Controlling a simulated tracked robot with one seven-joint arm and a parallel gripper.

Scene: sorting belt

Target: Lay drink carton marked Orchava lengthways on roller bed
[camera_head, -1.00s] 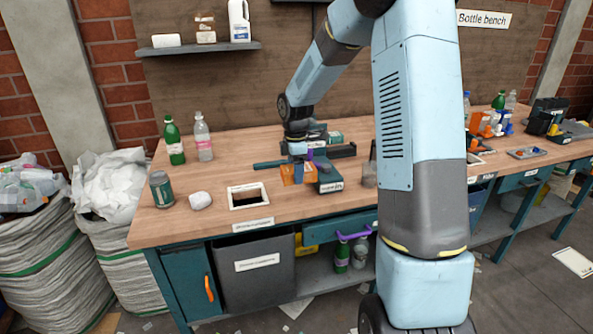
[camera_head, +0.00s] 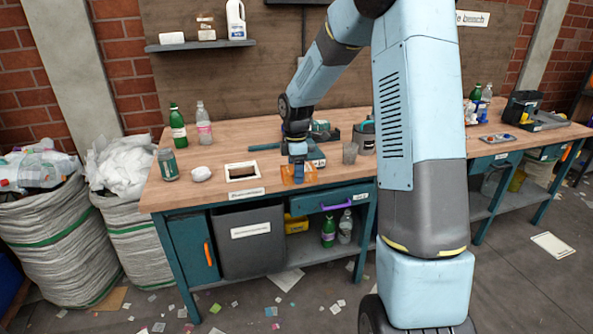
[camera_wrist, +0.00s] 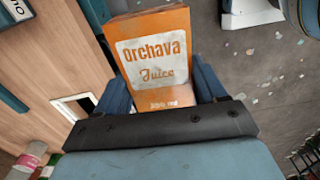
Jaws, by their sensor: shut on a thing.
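The orange drink carton (camera_head: 310,174), marked Orchava Juice in the wrist view (camera_wrist: 156,55), is between the fingers of my gripper (camera_head: 298,173). My gripper is shut on it, with a blue finger on each side in the wrist view (camera_wrist: 165,88). The carton is at the bench's front edge, with bench top to its left and floor to its right in the wrist view. A dark device with a white label (camera_head: 318,163) lies just behind my gripper. My arm hides much of it, and I cannot tell whether it is the roller bed.
The bench (camera_head: 222,182) has a framed opening (camera_head: 242,172) left of the carton. A white lump (camera_head: 201,174), a dark can (camera_head: 168,164) and two bottles (camera_head: 178,128) stand farther left. A grey cup (camera_head: 350,153) is to the right.

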